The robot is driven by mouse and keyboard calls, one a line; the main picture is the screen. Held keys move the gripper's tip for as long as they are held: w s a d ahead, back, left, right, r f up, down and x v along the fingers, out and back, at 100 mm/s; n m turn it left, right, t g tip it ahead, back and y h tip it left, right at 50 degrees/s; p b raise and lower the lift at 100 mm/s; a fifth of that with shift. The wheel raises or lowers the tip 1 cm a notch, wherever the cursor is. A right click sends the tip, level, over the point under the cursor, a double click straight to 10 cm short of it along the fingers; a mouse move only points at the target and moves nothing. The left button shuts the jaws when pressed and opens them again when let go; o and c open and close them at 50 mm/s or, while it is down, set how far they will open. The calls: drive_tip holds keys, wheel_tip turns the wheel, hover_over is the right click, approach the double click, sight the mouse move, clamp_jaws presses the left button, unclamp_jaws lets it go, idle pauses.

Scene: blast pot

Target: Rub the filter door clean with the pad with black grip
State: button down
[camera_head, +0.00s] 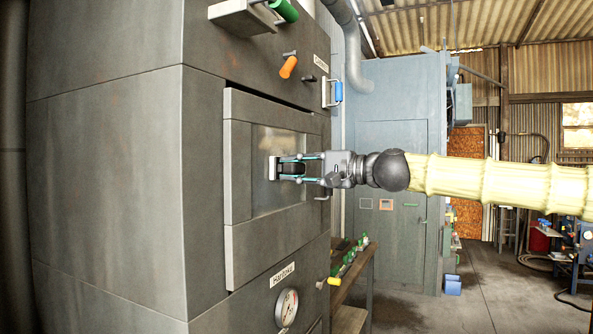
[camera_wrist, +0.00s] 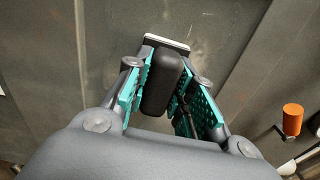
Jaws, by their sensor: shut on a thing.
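The filter door (camera_head: 258,140) is a grey framed panel on the front of the large grey cabinet, with a paler, smeared patch in its middle. My gripper (camera_head: 292,168) is shut on the black grip of the pad (camera_head: 273,168). The pad's pale edge stands at the door's inner panel; it looks to be touching, but contact cannot be told for sure. In the wrist view the black grip (camera_wrist: 162,82) lies between the teal finger pads, and the pad's white edge (camera_wrist: 167,42) shows beyond it. The pad's working face is hidden.
An orange knob (camera_head: 288,67) and a blue-handled lever (camera_head: 338,91) stick out above and beside the door. A gauge (camera_head: 286,307) and a yellow knob (camera_head: 334,281) sit below. A bench (camera_head: 350,290) with green-handled items stands right of the cabinet.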

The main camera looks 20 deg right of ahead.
sight(295, 172)
drive_tip(key=shift+s+a+b, duration=0.4)
drive_tip(key=shift+s+a, duration=0.65)
drive_tip(key=shift+s, duration=0.05)
drive_tip(key=shift+s+a+f, duration=0.1)
drive_tip(key=shift+s+f, duration=0.05)
drive_tip(key=shift+f, duration=0.15)
drive_tip(key=shift+w+d, duration=1.3)
drive_tip(key=shift+w, duration=0.05)
